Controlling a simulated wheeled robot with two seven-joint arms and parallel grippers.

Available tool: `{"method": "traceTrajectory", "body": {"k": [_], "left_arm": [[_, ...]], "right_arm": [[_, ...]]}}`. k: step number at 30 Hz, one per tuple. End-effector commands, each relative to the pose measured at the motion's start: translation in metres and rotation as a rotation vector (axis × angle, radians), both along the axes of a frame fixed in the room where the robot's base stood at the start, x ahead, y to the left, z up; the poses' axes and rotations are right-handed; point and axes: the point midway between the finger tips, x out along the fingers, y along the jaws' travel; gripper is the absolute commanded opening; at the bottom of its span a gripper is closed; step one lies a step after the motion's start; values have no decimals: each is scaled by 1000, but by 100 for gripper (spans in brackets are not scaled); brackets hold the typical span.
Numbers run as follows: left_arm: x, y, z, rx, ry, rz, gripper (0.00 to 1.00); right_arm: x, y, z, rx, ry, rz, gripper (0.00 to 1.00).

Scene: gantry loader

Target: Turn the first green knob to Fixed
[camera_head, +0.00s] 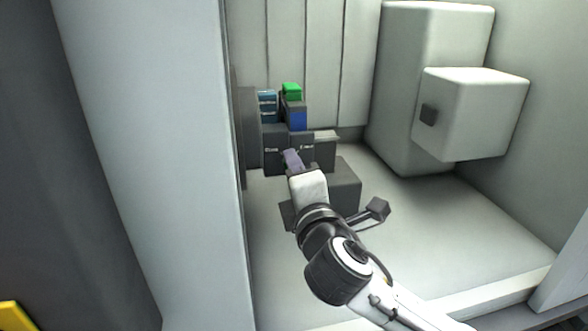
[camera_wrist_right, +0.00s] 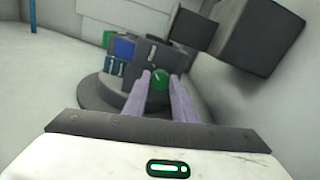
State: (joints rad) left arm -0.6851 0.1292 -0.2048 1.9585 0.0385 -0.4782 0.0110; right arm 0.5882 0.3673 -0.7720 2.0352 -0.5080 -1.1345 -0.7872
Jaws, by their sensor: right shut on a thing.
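A round green knob (camera_wrist_right: 158,83) with a pale pointer line shows in the right wrist view, on the front of a dark grey unit (camera_wrist_right: 172,56). My right gripper (camera_wrist_right: 161,79) has its two pale purple fingers on either side of the knob and is shut on it. In the head view my right gripper (camera_head: 293,160) reaches the front of the dark grey unit (camera_head: 275,139) and hides the knob. I cannot read a Fixed label. My left gripper is not in view.
Green (camera_head: 291,91) and blue (camera_head: 298,119) blocks top the unit. A large white housing with a protruding box (camera_head: 475,115) stands at the right. A pale pillar (camera_head: 160,150) rises left of my arm. The pale floor (camera_head: 430,230) to the right is mostly clear.

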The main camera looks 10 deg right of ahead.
Motion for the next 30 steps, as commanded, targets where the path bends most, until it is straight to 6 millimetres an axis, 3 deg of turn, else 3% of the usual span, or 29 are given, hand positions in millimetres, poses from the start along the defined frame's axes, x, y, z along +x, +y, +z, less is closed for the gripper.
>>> {"method": "traceTrajectory", "body": {"k": [5, 6, 9, 20, 30], "left_arm": [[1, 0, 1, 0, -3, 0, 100], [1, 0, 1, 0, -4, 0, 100], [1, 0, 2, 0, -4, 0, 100], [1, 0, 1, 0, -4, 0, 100], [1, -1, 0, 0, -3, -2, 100]], "right_arm": [[0, 0, -2, 2, 5, 0, 2], [0, 0, -2, 2, 5, 0, 31], [0, 0, -2, 1, 4, 0, 43], [-6, 1, -1, 0, 2, 2, 43], [-69, 1, -2, 3, 4, 4, 43]]}}
